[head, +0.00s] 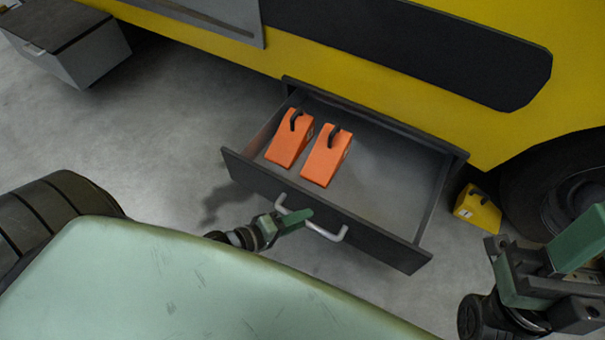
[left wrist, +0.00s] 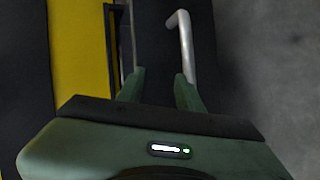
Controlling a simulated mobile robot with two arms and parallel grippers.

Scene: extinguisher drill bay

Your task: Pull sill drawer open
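The sill drawer (head: 392,195) is a dark grey drawer standing far out from under the yellow vehicle side. Its front (head: 375,240) carries a pale bar handle (head: 328,233). My left gripper (head: 298,219) is at the left end of this handle. In the left wrist view, the fingers of my left gripper (left wrist: 159,88) stand apart, with a gap between them. The handle (left wrist: 184,45) runs up from the tip of the right-hand finger and does not look clamped. My right arm shows at the lower right of the head view; its fingers cannot be made out.
Two orange wheel chocks (head: 289,140) (head: 325,158) lie in the left part of the drawer. A yellow chock (head: 478,210) is on the floor near a black tyre (head: 560,190). A grey box step (head: 85,60) is at upper left. Floor left of the drawer is clear.

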